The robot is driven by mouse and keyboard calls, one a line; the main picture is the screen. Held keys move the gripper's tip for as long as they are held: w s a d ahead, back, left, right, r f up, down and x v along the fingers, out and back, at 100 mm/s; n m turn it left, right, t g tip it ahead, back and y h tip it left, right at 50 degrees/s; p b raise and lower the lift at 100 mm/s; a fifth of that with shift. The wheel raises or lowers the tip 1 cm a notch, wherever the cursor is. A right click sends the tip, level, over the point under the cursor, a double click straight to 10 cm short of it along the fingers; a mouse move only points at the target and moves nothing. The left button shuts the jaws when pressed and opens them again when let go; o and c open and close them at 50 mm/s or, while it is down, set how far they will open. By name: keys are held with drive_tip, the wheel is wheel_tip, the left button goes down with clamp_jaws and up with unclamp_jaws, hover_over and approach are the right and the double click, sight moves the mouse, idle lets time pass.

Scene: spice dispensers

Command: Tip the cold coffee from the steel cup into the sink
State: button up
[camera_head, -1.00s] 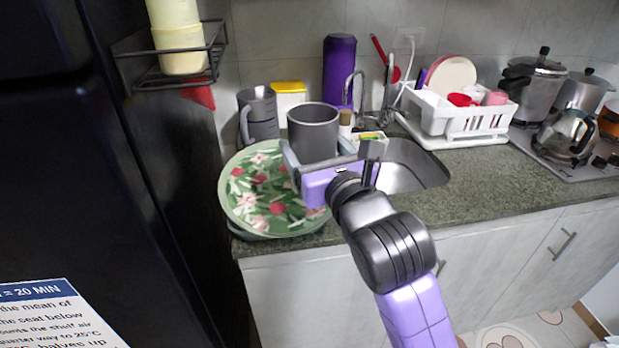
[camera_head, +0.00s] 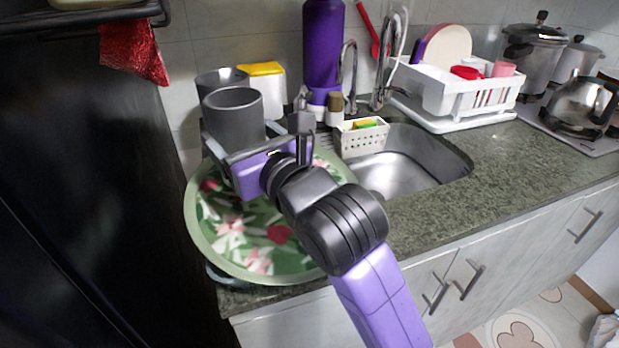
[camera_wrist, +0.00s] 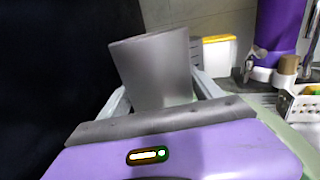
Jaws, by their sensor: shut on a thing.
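The steel cup (camera_head: 235,121) is a grey cylinder, held above the green floral tray in the head view. My gripper (camera_head: 236,138) is shut on it, with a finger on either side. In the wrist view the cup (camera_wrist: 153,70) stands between the fingers and looks slightly tilted in that picture. Its inside is too dark to show any coffee. The steel sink (camera_head: 405,168) lies to the right of my gripper, set in the counter, and its visible basin looks empty.
A green floral tray (camera_head: 290,262) lies below the cup. A grey jug (camera_head: 222,78) and yellow-lidded box (camera_head: 263,86) stand behind. A tall purple bottle (camera_head: 322,45), sponge holder (camera_head: 361,140) and tap (camera_head: 347,75) stand behind the sink. A white dish rack (camera_head: 447,92) is at right.

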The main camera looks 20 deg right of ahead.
sight(259, 128)
drive_tip(key=shift+r, duration=0.15)
drive_tip(key=p, duration=0.2)
drive_tip(key=shift+d+r+m+p, duration=0.1)
drive_tip(key=shift+r+m+p, duration=0.25)
drive_tip(key=shift+r+m, duration=0.05)
drive_tip(key=shift+d+m+p, duration=0.35)
drive_tip(key=shift+m+p, duration=0.2)
drive_tip(key=shift+m, duration=0.15)
drive_tip(key=shift+w+d+r+m+p, duration=0.1)
drive_tip(key=shift+d+r+m+p, duration=0.15)
drive_tip(key=shift+m+p, duration=0.25)
drive_tip(key=shift+d+r+m+p, duration=0.1)
drive_tip(key=shift+r+m+p, duration=0.2)
drive_tip(key=shift+m+p, duration=0.15)
drive_tip(key=shift+d+f+m, duration=0.15)
drive_tip(key=shift+f+m, duration=0.1)
drive_tip(key=shift+w+d+f+m+t+p, duration=0.15)
drive_tip(key=shift+d+m+p, duration=0.25)
drive_tip(key=shift+m, duration=0.35)
drive_tip(key=shift+w+d+f+m+t+p, duration=0.15)
drive_tip(key=shift+d+m+p, duration=0.2)
drive_tip(key=shift+m, duration=0.4)
drive_tip(key=shift+s+m+p, duration=0.1)
drive_tip(key=shift+m+p, duration=0.3)
drive_tip(key=shift+m, duration=0.1)
drive_tip(key=shift+d+f+m, duration=0.15)
drive_tip(key=shift+f+m, duration=0.1)
drive_tip(key=shift+m, duration=0.15)
